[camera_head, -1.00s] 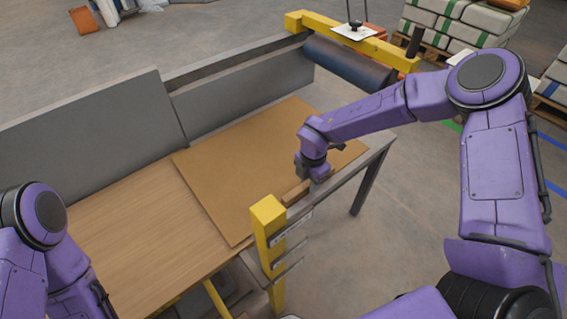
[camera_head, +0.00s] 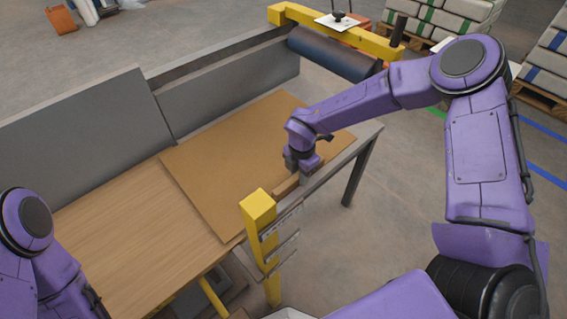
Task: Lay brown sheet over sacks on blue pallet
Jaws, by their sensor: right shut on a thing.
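The brown sheet (camera_head: 235,150) lies flat on the wood-topped table (camera_head: 135,210), towards its right end. My right gripper (camera_head: 301,184) points down at the sheet's near right edge and is shut on it; the fingertips are partly hidden by the wrist. Sacks with green stripes (camera_head: 445,18) are stacked at the top right. Sacks with blue stripes (camera_head: 555,58) stand at the right edge on a pallet (camera_head: 538,100) that looks like brown wood. No plainly blue pallet shows. My left arm is at the lower left, with its gripper out of view.
Grey panels (camera_head: 80,130) line the table's far side. A yellow post (camera_head: 258,215) stands at its near edge. A dark roller (camera_head: 333,54) and yellow beam (camera_head: 310,22) are beyond its far right end. Open floor (camera_head: 410,170) lies right of the table.

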